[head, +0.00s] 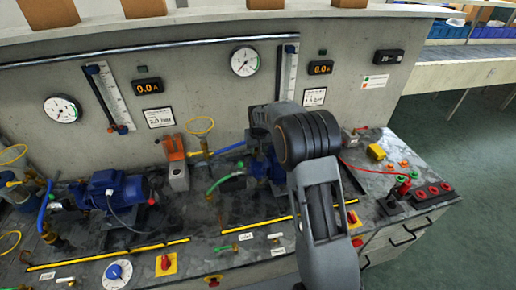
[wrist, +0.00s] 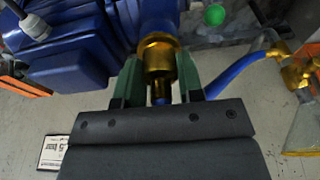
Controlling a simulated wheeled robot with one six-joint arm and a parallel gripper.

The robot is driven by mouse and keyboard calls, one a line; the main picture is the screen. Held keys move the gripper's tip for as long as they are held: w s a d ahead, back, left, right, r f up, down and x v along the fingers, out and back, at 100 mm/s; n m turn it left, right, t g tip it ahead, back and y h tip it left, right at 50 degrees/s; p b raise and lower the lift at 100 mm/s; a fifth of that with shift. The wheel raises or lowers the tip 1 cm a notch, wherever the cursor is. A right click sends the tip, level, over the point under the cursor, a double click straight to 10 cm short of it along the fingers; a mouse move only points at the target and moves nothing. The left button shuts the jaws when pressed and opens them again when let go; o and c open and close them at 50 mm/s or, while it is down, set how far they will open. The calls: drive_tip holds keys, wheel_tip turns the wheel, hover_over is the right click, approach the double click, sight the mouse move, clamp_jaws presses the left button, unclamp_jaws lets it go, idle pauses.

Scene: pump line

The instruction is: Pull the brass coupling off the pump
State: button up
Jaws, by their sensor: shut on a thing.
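The brass coupling (wrist: 157,56) sits on the port of the blue pump (wrist: 68,42) in the wrist view. The coupling still meets the blue port at its upper end. My gripper (wrist: 158,68) has its green fingers shut on the coupling, one on either side. A blue hose (wrist: 236,76) shows to the right of the fingers. In the head view, the right-hand blue pump (head: 264,168) is partly covered by my arm, and the coupling cannot be made out there.
A second blue pump (head: 113,188) stands at the left of the bench. Red and green sockets (head: 418,194) are at the right end. The green floor (head: 450,150) is clear at right.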

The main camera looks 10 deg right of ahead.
drive_tip(key=shift+c, duration=1.4)
drive_tip(key=shift+r, duration=0.15)
drive_tip(key=o, duration=0.6)
drive_tip(key=c, duration=0.4)
drive_tip(key=shift+c, duration=0.2)
drive_tip(key=shift+r, duration=0.15)
drive_tip(key=shift+r+p, duration=1.3)
drive_tip(key=shift+r, duration=0.65)
